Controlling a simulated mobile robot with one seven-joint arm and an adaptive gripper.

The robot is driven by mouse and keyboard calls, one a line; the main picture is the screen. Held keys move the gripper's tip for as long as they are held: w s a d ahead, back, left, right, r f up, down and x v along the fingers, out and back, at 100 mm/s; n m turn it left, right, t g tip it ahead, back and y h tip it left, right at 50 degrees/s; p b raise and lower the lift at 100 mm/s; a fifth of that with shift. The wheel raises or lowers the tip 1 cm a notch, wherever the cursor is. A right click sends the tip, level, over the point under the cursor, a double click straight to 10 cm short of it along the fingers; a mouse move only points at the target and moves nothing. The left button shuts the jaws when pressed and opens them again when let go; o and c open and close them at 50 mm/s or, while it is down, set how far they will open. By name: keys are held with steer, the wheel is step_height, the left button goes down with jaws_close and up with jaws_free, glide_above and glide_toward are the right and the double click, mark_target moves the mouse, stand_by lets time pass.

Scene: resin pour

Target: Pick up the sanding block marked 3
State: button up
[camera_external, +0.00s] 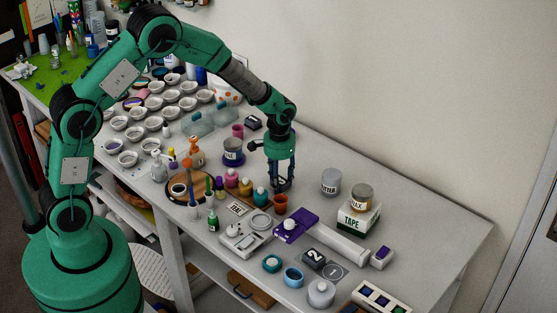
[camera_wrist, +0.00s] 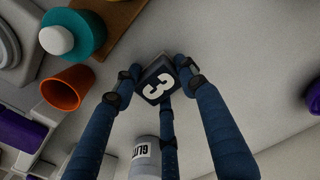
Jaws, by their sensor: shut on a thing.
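In the external view my gripper (camera_external: 282,186) points down over the table behind the orange cup; the block is hard to make out there among the fingers. I cannot tell whether the block touches the table.
An orange cup (camera_external: 280,203) stands close to my gripper; it also shows in the wrist view (camera_wrist: 68,88). A teal bottle (camera_external: 261,196) is just left. A grey jar (camera_external: 331,181) and a TAPE box (camera_external: 358,217) stand to the right. The back right table is clear.

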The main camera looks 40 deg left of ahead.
steer(key=shift+r+p, duration=0.8)
steer(key=shift+r, duration=4.2)
